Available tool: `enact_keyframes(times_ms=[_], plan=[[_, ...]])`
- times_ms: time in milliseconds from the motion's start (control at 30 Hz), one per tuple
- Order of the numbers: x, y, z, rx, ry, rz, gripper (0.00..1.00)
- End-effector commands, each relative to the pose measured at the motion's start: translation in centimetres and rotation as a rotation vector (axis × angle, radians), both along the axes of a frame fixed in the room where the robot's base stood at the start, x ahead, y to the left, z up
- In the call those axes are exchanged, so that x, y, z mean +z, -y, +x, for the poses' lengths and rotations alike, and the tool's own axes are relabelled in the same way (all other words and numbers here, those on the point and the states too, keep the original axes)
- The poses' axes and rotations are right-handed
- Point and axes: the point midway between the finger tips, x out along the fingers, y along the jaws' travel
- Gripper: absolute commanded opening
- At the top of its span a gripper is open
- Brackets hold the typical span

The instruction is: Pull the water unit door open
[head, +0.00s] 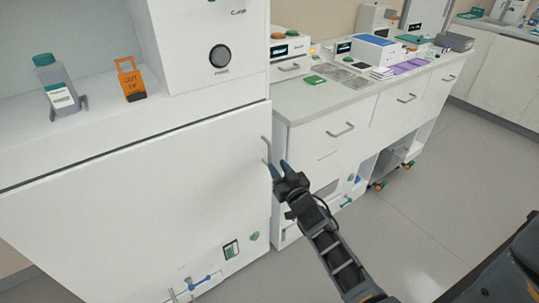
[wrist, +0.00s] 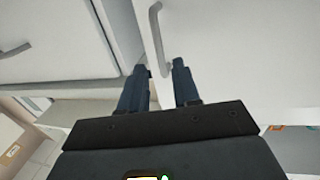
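The water unit door (head: 140,210) is the large white panel at the lower left of the head view, and it looks closed. Its grey bar handle (head: 264,150) stands near the door's right edge. In the wrist view, the handle (wrist: 157,35) runs down towards the space between my fingertips. My gripper (head: 280,170) is open, with its dark blue fingers at the handle's lower end. In the wrist view, my gripper (wrist: 160,68) has one finger on each side of the handle's end. I cannot tell whether they touch it.
Above the door, a shelf holds a grey bottle with a green cap (head: 57,85) and an orange tag (head: 130,78). To the right stands a white drawer counter (head: 335,145) with devices on top. The grey floor (head: 430,190) at right is clear.

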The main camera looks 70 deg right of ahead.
Motion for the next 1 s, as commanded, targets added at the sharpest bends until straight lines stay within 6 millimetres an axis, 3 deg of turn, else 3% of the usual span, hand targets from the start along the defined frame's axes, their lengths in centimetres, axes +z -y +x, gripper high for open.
enact_keyframes(times_ms=[500, 933, 1000], plan=[[0.0, 4.6, 4.8, -0.002, 0.001, 0.000, 0.31], [0.0, 5.2, 5.6, -0.001, 0.000, 0.000, 0.31], [0.0, 5.2, 5.6, -0.001, 0.000, 0.000, 0.26]])
